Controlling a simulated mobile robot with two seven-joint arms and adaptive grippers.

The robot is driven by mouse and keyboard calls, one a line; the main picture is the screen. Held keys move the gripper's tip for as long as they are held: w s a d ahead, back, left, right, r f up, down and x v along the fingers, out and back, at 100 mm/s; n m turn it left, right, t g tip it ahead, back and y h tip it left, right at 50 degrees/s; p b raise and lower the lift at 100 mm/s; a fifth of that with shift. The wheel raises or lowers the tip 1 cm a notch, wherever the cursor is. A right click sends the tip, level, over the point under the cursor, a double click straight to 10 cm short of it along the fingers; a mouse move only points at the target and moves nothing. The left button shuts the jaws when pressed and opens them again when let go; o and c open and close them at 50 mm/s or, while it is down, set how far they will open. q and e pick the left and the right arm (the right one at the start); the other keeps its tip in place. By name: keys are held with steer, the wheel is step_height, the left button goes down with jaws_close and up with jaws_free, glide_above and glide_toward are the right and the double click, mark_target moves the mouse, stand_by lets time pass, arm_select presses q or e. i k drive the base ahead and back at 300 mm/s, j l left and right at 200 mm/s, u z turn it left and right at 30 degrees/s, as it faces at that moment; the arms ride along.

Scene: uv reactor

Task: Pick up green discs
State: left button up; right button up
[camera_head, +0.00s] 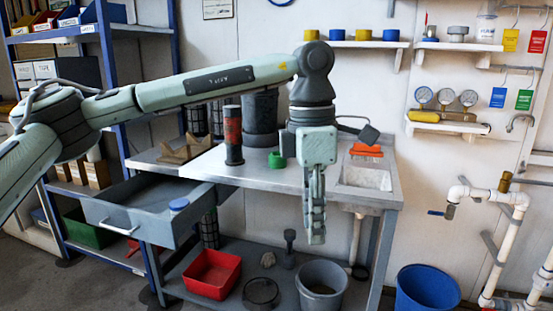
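A small green object (277,160), which may be one or more green discs, sits on the steel bench top (255,178) between a dark red-brown cylinder and my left wrist. My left gripper (315,238) hangs fingers-down in front of the bench, right of and lower than the green object and apart from it. Its fingers appear close together from this side, and I cannot tell whether they are open or shut. Nothing clearly shows in them. My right gripper is out of view.
A dark red cylinder (233,136) and a larger dark cylinder (261,118) stand near the green object. An open drawer (140,213) holds a blue disc-like lid (178,204). A sink (367,178) is at right. A red bin (212,273) and grey bucket (321,285) stand below.

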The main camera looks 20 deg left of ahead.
mark_target(275, 161)
steer(key=i+j, duration=0.35)
steer(key=i, duration=0.2)
steer(key=i+j, duration=0.35)
steer(key=i, duration=0.2)
steer(key=i+j, duration=0.35)
steer(key=i, duration=0.2)
